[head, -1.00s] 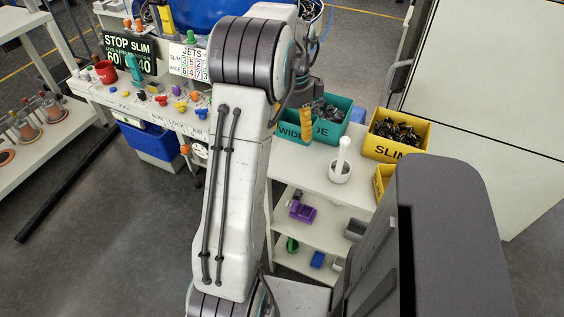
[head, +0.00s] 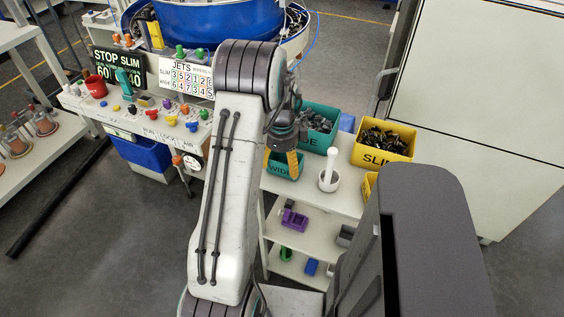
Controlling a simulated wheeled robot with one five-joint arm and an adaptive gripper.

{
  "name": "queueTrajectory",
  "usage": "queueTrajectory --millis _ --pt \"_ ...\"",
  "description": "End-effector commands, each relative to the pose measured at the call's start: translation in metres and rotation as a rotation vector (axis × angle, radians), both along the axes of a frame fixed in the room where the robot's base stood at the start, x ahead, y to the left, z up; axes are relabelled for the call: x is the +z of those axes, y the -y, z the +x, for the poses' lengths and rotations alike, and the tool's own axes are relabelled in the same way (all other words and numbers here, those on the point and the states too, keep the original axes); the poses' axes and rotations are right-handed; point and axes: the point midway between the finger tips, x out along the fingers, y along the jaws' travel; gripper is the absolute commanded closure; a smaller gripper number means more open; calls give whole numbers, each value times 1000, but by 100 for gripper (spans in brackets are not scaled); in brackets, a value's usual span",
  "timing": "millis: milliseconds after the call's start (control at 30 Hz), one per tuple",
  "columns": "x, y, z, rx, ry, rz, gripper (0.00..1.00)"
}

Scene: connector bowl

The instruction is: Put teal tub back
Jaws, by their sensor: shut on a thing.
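The small teal tub (head: 275,170), marked WIDE, is at the left edge of the white cart's top. My gripper (head: 292,164) has yellow-orange fingers and is shut on its right-hand side. I cannot tell whether the tub touches the cart top or hangs just above it. Behind it stands a larger teal bin (head: 333,141) full of dark parts. Its label is partly hidden by my wrist. My arm hides what lies to the left of the tub.
On the cart top (head: 344,202) stand a white mortar with pestle (head: 329,181) and a yellow SLIM bin (head: 383,151) of dark parts. A smaller yellow tub (head: 369,185) is partly hidden by my body. A control panel (head: 150,118) is at left.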

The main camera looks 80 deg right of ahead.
Motion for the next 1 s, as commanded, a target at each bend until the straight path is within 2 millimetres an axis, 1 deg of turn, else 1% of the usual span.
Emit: queueTrajectory --millis 467,500,700,1000 --pt "-7 0 0 0 0 0 54" --pt "-6 0 0 0 0 0 17" --pt "-5 0 0 0 0 0 0" --pt "-3 0 0 0 0 0 0"
